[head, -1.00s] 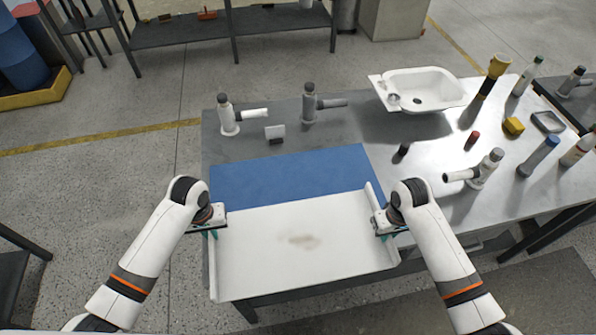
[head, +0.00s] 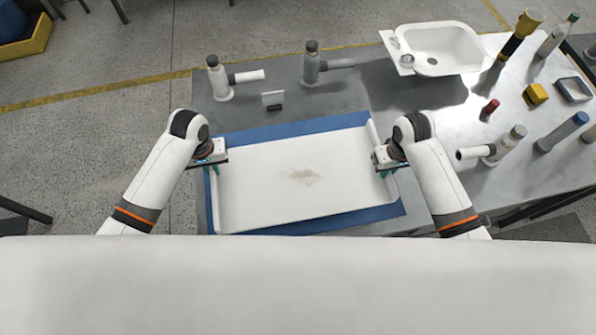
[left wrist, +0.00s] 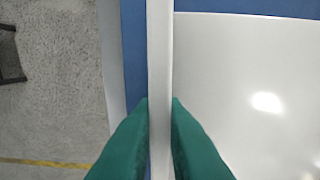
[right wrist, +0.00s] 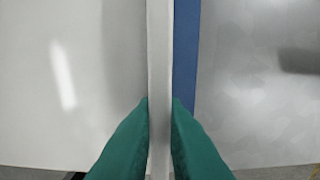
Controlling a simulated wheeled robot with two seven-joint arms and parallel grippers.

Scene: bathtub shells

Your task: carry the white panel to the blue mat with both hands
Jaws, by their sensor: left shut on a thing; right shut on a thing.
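The white panel (head: 290,180) has raised side edges and a brownish smudge near its middle. In the head view it lies over the blue mat (head: 300,128), which shows as strips along its far and near sides. My left gripper (head: 212,166) is shut on the panel's left raised edge; the left wrist view shows the green fingers on both sides of that edge (left wrist: 159,80). My right gripper (head: 385,168) is shut on the right raised edge, also seen in the right wrist view (right wrist: 160,80). I cannot tell whether the panel touches the mat.
A white basin (head: 440,50) stands at the back right of the grey table. Two pump-like fittings (head: 218,78) (head: 311,65) and a small card holder (head: 272,100) stand behind the mat. Bottles, a yellow block (head: 536,93) and another fitting (head: 490,150) are on the right.

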